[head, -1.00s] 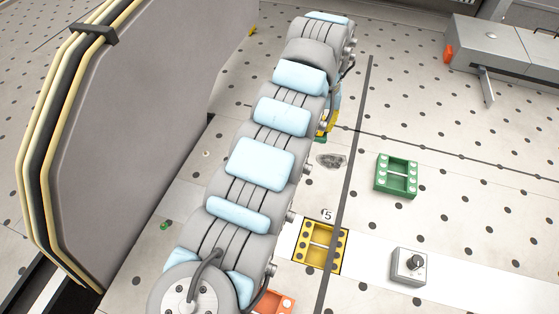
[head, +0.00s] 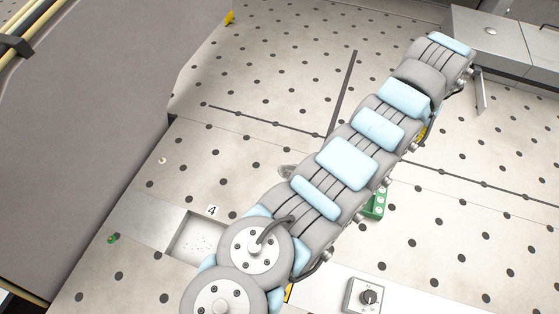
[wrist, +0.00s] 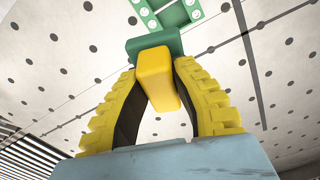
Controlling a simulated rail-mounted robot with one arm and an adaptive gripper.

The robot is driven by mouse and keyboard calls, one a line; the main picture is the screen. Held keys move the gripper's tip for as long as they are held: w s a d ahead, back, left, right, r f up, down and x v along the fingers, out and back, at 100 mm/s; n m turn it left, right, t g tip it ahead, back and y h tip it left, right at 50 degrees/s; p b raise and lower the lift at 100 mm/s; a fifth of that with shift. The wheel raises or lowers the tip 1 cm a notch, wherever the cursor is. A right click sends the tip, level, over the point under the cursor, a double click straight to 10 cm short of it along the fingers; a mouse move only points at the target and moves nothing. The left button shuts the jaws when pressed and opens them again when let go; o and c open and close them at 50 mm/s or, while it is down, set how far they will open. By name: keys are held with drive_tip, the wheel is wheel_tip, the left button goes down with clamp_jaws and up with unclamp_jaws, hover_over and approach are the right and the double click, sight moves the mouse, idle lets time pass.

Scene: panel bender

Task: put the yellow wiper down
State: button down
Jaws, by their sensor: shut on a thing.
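My gripper (wrist: 158,82) has yellow ribbed fingers with dark inner pads and is shut on the yellow wiper (wrist: 156,72) in the wrist view. The wiper's yellow block stands out between the fingertips, with a green piece (wrist: 150,45) across its far end. Below it, seemingly apart, is a green frame with white studs (wrist: 176,12). In the head view this green frame (head: 376,205) is mostly behind my arm. My gripper and the wiper are largely hidden there; only a bit of yellow shows beside the arm. I cannot tell the wiper's exact height above the table.
The perforated metal table is mostly clear at right. A recessed pocket (head: 196,240) marked 4 looks empty. A grey knob box (head: 364,297) stands at the front. A grey machine housing (head: 492,35) is at the back right, and a large grey panel (head: 90,130) fills the left.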

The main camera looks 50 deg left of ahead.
drive_tip(key=s+a+f+n, duration=0.1)
drive_tip(key=s+a+f, duration=0.3)
drive_tip(key=a, duration=0.4)
drive_tip(key=s+a+f+n+t+b, duration=0.1)
drive_tip(key=s+a+f+n, duration=0.1)
drive_tip(key=s+a+f, duration=0.45)
drive_tip(key=s+a+f+n, duration=0.1)
drive_tip(key=s+a+f, duration=0.1)
drive_tip(key=a, duration=0.8)
drive_tip(key=s+a+f+n+y, duration=0.1)
drive_tip(key=s+a+f, duration=0.3)
drive_tip(key=s, duration=0.5)
drive_tip(key=s+a+f+n+b, duration=0.1)
drive_tip(key=s+a+f+n, duration=0.2)
drive_tip(key=s, duration=0.5)
drive_tip(key=s+a+f+y, duration=0.1)
drive_tip(key=s+a+f, duration=0.3)
drive_tip(key=s, duration=0.5)
drive_tip(key=shift+t, duration=0.3)
drive_tip(key=shift+w+a+f+b, duration=3.45)
drive_tip(key=shift+w+a+f, duration=1.15)
drive_tip(key=shift+w+a, duration=0.25)
